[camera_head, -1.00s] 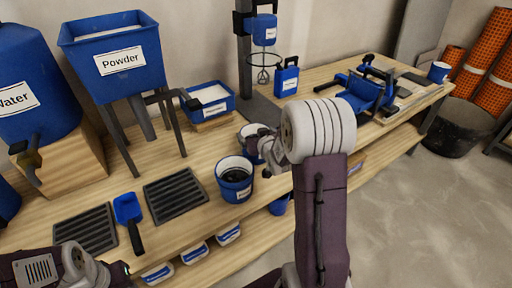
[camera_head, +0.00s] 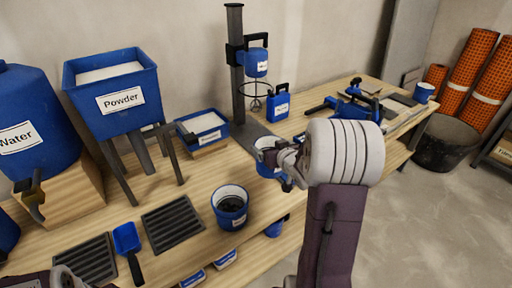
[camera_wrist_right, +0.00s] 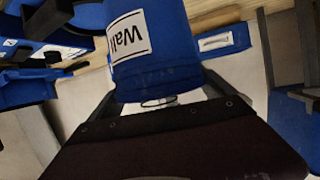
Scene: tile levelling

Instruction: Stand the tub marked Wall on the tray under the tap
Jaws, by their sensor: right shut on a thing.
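The blue tub marked Wall (camera_wrist_right: 175,45) is in my right gripper (camera_wrist_right: 160,88), its label readable in the right wrist view. In the head view this tub (camera_head: 266,147) shows partly behind my right wrist, near the bench's front edge; I cannot tell whether it touches the bench. My right gripper (camera_head: 287,164) is shut on it. Two dark slatted trays lie on the bench: one (camera_head: 172,222) in front of the Powder hopper, one (camera_head: 86,262) nearer the Water tank. The Water tank's tap (camera_head: 30,190) points toward the front.
Another blue tub (camera_head: 231,204) with dark contents stands between the held tub and the trays. A blue scoop (camera_head: 127,238) lies between the trays. The Powder hopper (camera_head: 120,100), Water tank (camera_head: 35,125) and a mixer stand (camera_head: 236,70) rise behind.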

